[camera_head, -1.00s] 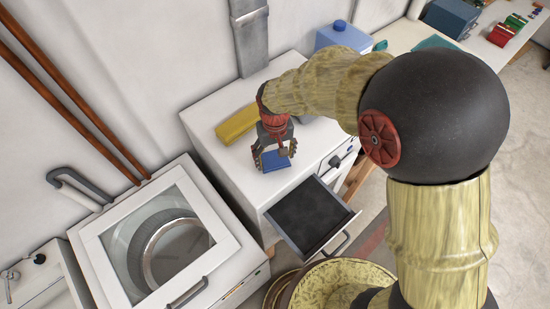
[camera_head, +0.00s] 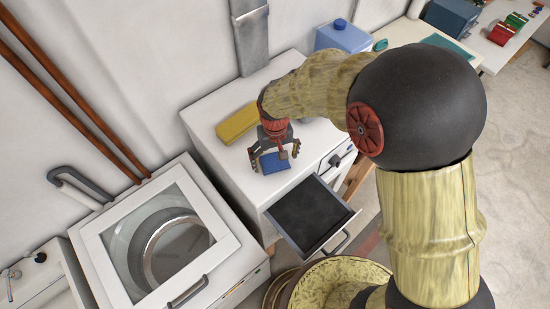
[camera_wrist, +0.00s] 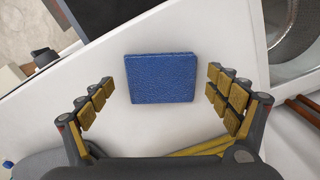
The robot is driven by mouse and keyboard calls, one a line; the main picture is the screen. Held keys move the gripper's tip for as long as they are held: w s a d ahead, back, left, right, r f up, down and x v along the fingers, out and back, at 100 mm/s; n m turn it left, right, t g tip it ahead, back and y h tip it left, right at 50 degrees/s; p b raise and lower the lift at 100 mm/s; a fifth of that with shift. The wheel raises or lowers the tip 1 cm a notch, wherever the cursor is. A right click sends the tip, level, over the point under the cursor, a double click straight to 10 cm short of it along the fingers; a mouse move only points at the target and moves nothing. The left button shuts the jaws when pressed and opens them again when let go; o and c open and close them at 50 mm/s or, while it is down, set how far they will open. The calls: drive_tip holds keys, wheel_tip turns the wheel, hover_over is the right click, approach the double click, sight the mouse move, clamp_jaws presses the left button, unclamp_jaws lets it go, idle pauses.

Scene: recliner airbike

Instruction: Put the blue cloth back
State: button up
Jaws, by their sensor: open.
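The blue cloth (camera_head: 273,163) is a small, flat, folded square on the white cabinet top, near the front edge. It also shows in the wrist view (camera_wrist: 161,77), ahead of and between the fingers. My gripper (camera_head: 273,155) is above and around the cloth with its fingers spread. In the wrist view my gripper (camera_wrist: 163,100) is open and empty, with a gap on both sides of the cloth. An open drawer (camera_head: 308,213) with a dark inside juts from the cabinet front, just right of and below the cloth; it looks empty.
A yellow block-like object (camera_head: 237,123) lies on the cabinet top (camera_head: 215,100) behind the cloth. A blue container (camera_head: 343,36) stands farther back. A washing machine (camera_head: 150,240) is at the left.

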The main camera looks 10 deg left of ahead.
sight(276, 161)
wheel_tip(276, 161, up, 12)
drive_tip(key=b, duration=0.1)
drive_tip(key=shift+r, duration=0.15)
idle(0.4)
drive_tip(key=s+d+r+m+t, duration=0.2)
drive_tip(key=d+r, duration=0.7)
drive_tip(key=d, duration=0.4)
drive_tip(key=s+d+r+m+t, duration=0.3)
drive_tip(key=s+d+r, duration=0.2)
drive_tip(key=s+d, duration=0.7)
drive_tip(key=shift+s+d+t, duration=0.2)
drive_tip(key=shift+d+t, duration=0.1)
drive_tip(key=shift+d, duration=0.7)
